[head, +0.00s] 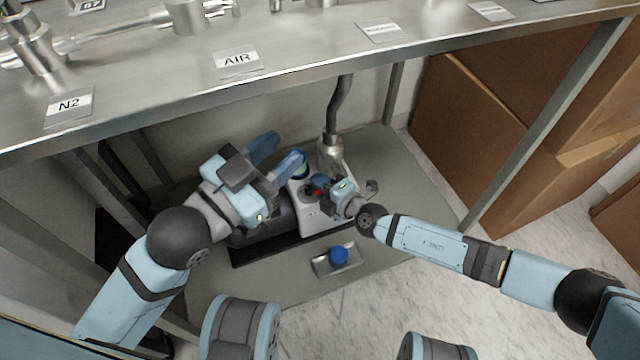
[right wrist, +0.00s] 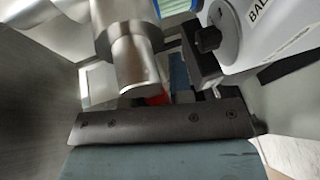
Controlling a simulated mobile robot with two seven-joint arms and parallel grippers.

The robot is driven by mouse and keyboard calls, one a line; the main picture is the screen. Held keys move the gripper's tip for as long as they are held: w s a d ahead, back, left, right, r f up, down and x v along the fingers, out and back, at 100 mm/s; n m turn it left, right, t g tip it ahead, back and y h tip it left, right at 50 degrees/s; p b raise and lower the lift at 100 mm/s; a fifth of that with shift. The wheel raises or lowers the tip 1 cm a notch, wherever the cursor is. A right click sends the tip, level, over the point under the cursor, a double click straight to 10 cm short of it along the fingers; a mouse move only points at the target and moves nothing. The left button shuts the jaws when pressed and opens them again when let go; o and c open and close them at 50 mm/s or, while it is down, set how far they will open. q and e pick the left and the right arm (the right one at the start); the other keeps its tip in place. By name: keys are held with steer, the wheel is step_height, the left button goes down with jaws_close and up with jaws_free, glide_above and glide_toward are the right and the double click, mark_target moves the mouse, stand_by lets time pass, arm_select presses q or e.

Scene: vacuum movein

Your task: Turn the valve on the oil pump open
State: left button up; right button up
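Red also shows behind the metal fitting in the right wrist view (right wrist: 157,98). My left gripper (head: 278,152) is above the pump's left rear, its two blue fingers apart and nothing seen between them. My right gripper (head: 352,190) is at the pump's top right, close to the red part. Its fingers look apart, with the fitting (right wrist: 135,60) ahead; contact is unclear.
A metal pipe (head: 338,105) rises behind the pump. A small tray (head: 320,266) with a blue knob (head: 338,255) lies in front. The steel table (head: 300,75) overhangs the pump. Its leg (head: 550,125) and cardboard boxes (head: 470,125) stand at the right.

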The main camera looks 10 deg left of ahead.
jaws_close()
arm_select(q)
steer(key=shift+r, duration=0.1)
